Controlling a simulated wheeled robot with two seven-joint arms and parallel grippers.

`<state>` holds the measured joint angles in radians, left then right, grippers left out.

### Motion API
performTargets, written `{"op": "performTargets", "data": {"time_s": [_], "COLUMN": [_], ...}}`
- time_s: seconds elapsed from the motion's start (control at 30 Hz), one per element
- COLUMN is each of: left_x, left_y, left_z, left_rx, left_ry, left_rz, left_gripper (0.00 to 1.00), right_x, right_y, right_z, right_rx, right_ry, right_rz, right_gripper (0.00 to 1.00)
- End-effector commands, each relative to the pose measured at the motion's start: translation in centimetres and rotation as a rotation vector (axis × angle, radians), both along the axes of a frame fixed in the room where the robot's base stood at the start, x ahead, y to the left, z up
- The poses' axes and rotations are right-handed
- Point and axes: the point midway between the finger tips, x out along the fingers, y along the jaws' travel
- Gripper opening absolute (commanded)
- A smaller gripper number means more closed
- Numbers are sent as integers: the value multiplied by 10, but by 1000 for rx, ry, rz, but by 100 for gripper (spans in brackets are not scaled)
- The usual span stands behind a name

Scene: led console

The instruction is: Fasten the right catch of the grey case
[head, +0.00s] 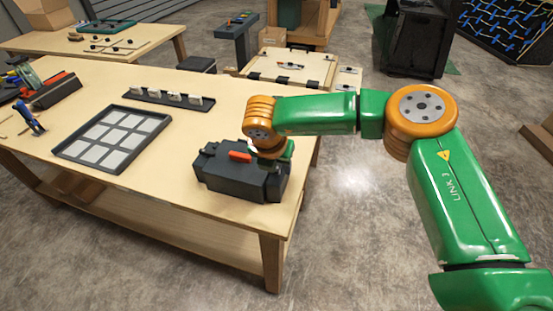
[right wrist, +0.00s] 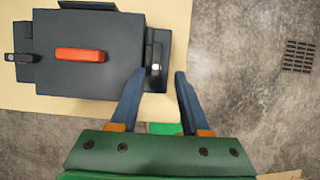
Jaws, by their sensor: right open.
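The grey case (head: 225,176) sits closed on the near right corner of the table, with an orange handle (head: 240,156) on its lid. In the right wrist view the case (right wrist: 110,75) fills the upper left. Its right catch (right wrist: 155,58) is a dark block with a pale spot on the case's right side; I cannot tell whether it is fastened. A similar left catch (right wrist: 19,57) is on the opposite side. My right gripper (right wrist: 159,74) is open and empty, with its fingertips either side of the right catch's near end. In the head view its fingers are hidden. My left gripper is out of view.
A tray with pale squares (head: 113,138) and a dark rail with white pieces (head: 167,98) lie left of the case on the table (head: 215,95). Tools lie at the far left. The table's right edge is close to the case, with open floor beyond.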

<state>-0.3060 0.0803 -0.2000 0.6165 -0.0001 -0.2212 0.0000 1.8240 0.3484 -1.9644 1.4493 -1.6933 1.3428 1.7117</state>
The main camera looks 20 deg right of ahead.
Motion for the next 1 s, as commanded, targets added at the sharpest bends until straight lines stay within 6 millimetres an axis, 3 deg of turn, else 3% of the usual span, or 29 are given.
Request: {"op": "performTargets", "data": {"time_s": [0.27,0.43,0.77,1.0], "left_x": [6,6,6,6], "left_y": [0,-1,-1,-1], "left_z": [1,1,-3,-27], "left_rx": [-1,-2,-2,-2], "left_ry": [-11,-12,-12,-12], "left_rz": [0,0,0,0], "left_gripper": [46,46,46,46], "right_x": [1,1,1,0], "right_y": [-1,0,-1,-2], "right_z": [-5,-5,-6,-11], "right_rx": [0,1,1,2], "right_ry": [1,1,1,0], "right_rz": [1,1,14,118], "right_gripper": [44,0,0,0]}}
